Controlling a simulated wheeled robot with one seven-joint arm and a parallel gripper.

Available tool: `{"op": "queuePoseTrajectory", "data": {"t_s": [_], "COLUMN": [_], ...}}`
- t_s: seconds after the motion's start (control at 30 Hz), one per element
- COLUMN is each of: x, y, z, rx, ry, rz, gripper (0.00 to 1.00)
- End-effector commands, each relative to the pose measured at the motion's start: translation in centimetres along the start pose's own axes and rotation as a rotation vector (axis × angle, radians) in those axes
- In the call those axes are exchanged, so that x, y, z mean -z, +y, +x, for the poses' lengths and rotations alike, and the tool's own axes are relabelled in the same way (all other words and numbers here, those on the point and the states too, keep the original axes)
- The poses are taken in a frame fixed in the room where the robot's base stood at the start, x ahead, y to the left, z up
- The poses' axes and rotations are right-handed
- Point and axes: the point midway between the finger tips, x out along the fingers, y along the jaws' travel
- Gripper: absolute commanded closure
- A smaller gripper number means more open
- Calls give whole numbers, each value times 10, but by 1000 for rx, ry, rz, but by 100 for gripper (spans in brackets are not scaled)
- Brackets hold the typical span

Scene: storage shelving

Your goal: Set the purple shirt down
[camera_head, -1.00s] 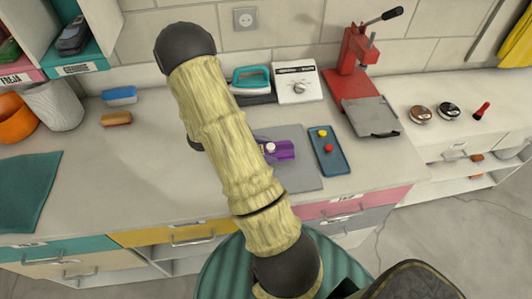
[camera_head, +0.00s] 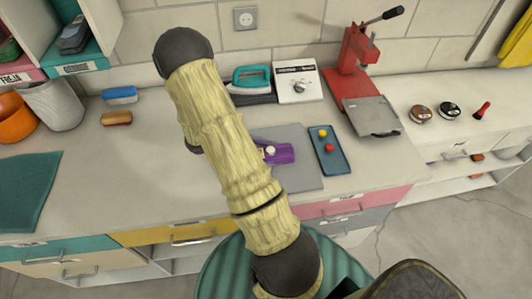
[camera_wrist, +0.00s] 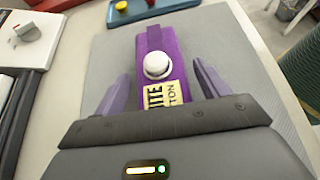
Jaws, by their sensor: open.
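The purple shirt (camera_head: 281,154) shows as a compact purple piece lying on a grey mat (camera_head: 308,178) on the counter. In the wrist view the purple shirt (camera_wrist: 190,62) has a round white button on top and a pale label with partly hidden black lettering. My gripper (camera_wrist: 160,72) is open, with one finger on each side of the purple piece and visible gaps between. The near end of the purple piece is hidden by my gripper body. In the head view my arm covers its left part and hides my gripper.
A blue tray (camera_head: 328,160) with red and yellow knobs lies just right of the purple piece. A red press (camera_head: 354,62), a white dial box (camera_head: 298,87) and a teal iron (camera_head: 250,80) stand behind.

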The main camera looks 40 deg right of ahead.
Motion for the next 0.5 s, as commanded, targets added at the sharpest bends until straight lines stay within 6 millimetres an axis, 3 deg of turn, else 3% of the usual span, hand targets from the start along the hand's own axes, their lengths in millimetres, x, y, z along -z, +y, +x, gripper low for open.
{"op": "queuePoseTrajectory", "data": {"t_s": [0.5], "x": [2], "y": [0], "z": [-94], "rx": [-4], "ry": [3], "rz": [0], "gripper": [26]}}
